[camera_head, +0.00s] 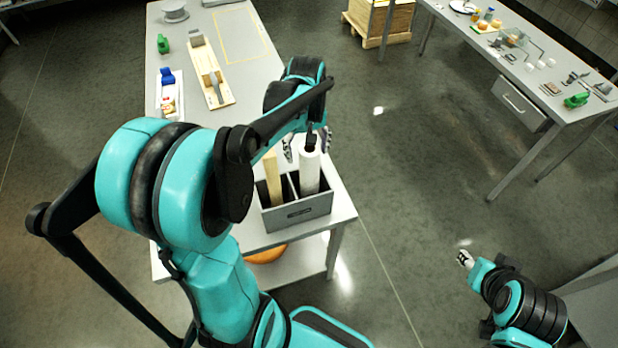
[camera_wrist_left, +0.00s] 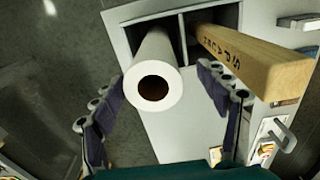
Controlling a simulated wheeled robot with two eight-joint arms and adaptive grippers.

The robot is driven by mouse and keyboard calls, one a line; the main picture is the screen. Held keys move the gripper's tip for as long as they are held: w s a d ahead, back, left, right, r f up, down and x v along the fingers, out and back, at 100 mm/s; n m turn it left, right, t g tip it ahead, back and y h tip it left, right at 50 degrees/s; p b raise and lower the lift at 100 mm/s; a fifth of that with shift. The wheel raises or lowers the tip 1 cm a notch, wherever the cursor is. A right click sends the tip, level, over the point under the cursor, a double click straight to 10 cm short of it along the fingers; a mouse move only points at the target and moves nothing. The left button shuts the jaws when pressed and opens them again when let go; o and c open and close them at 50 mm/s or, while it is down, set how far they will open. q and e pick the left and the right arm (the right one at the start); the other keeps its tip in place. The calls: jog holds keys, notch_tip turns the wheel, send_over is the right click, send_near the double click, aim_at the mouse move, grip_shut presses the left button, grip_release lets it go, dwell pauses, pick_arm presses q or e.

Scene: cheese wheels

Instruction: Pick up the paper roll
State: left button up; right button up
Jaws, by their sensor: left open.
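The white paper roll (camera_head: 309,174) stands upright in one compartment of a grey box (camera_head: 298,212) on the near end of the left table. In the left wrist view the roll (camera_wrist_left: 155,58) shows its dark hollow core facing the camera. My left gripper (camera_head: 307,143) is over the top of the roll, pointing down. In the left wrist view its open fingers (camera_wrist_left: 162,85) stand on either side of the roll's end, with a visible gap at the right finger. My right gripper (camera_head: 466,259) is low at the right, away from the box; its fingers are too small to read.
A wooden bar (camera_head: 272,178) with dark lettering stands in the other compartment, close to the right finger in the left wrist view (camera_wrist_left: 255,62). A wooden tray (camera_head: 210,78) and small items lie farther back on the left table. Another table (camera_head: 480,40) stands at the right, across open floor.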

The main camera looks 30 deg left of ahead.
aim_at(309, 179)
pick_arm(q)
jog(key=f, duration=0.4)
jog(key=shift+w+d+f, duration=0.2)
jog(key=shift+d+f, duration=0.05)
jog(key=shift+f, duration=0.15)
grip_shut()
